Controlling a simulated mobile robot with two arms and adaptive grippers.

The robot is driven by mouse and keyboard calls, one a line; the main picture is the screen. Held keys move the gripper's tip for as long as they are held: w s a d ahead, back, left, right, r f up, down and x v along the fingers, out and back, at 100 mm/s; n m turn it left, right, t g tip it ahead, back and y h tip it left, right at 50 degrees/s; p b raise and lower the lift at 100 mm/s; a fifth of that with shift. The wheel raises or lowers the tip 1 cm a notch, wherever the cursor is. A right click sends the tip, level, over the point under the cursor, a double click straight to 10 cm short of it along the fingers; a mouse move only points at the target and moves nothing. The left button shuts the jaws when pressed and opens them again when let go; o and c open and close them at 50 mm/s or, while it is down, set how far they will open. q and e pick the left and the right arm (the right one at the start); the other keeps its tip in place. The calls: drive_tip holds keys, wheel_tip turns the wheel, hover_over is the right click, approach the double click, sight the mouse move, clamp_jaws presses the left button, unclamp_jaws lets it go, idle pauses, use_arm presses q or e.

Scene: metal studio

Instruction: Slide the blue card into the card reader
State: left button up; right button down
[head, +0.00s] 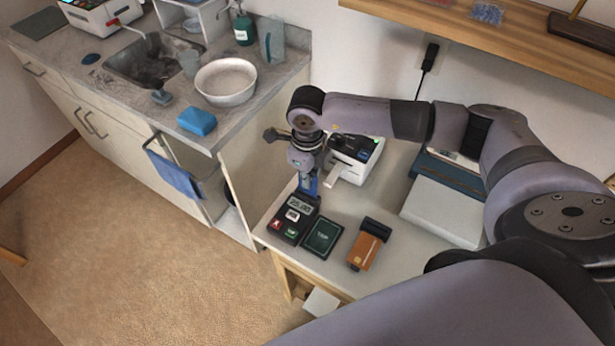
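The card reader (291,222) is a dark handheld terminal with a lit display and coloured keys. It lies near the left end of the white table. My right gripper (307,172) points down just above the reader's far end and is shut on the blue card (308,185). The card hangs below the fingers at the reader's top edge. I cannot tell whether its lower edge is in the slot or only beside it. My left gripper is not in view.
A dark green booklet (322,237) and an orange-and-black item (367,250) lie right of the reader. A white printer (355,158) with a paper strip stands behind. A pale box (440,212) is farther right. The sink counter (250,103) is at left.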

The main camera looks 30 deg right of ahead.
sight(307, 193)
drive_tip(key=shift+f+b, duration=1.45)
drive_tip(key=shift+f, duration=0.15)
drive_tip(key=c, duration=2.4)
unclamp_jaws()
drive_tip(key=c, duration=1.7)
unclamp_jaws()
drive_tip(key=shift+r, duration=0.25)
wheel_tip(307, 193, up, 12)
drive_tip(key=shift+f, duration=0.2)
